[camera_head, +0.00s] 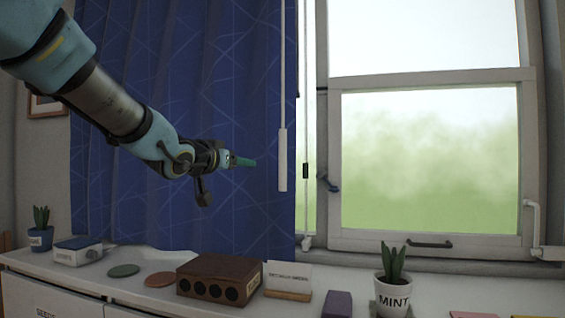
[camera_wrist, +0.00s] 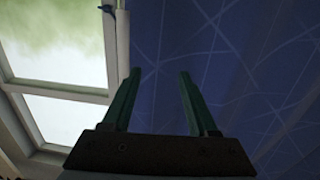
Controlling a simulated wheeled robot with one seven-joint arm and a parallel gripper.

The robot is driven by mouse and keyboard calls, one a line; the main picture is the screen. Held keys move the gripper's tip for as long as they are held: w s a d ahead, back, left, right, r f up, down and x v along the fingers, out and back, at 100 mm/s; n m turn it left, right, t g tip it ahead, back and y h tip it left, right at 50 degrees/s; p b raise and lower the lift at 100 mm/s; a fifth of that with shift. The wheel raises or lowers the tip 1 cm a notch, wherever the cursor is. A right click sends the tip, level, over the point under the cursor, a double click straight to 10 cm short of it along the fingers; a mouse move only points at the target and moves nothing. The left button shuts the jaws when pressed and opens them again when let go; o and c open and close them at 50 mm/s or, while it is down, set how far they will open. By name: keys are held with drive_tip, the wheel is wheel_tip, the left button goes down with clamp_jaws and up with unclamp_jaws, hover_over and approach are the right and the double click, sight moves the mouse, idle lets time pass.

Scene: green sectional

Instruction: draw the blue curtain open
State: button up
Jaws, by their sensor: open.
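The blue curtain (camera_head: 215,90) hangs over the left part of the window, patterned with thin pale lines. Its right edge lies beside the white frame, and the right part of the window is uncovered. A white wand (camera_head: 282,160) hangs in front of the curtain near that edge. My gripper (camera_head: 250,162) is in front of the curtain, a little left of the wand. In the wrist view my gripper (camera_wrist: 158,75) has its two green fingers apart with nothing between them, and the curtain (camera_wrist: 230,50) fills the background there. I cannot tell whether the fingertips touch the cloth.
Below is a white counter (camera_head: 130,280) with a brown box (camera_head: 218,278), a small card on a stand (camera_head: 288,280), a purple block (camera_head: 337,304) and a potted mint plant (camera_head: 393,290). The window (camera_head: 430,160) has a handle at its bottom.

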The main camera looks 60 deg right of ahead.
drive_tip(key=m+g+h, duration=0.1)
drive_tip(key=g, duration=0.1)
approach(281, 153)
drive_tip(key=d+p, duration=0.1)
drive_tip(key=d, duration=0.2)
drive_tip(key=d+p, duration=0.1)
drive_tip(key=d, duration=0.3)
drive_tip(key=d+p, duration=0.1)
drive_tip(key=d, duration=0.3)
drive_tip(key=shift+w+d+f, duration=0.1)
drive_tip(key=shift+w+f, duration=0.05)
drive_tip(key=shift+w, duration=0.2)
drive_tip(key=shift+c, duration=0.2)
clamp_jaws()
idle(0.4)
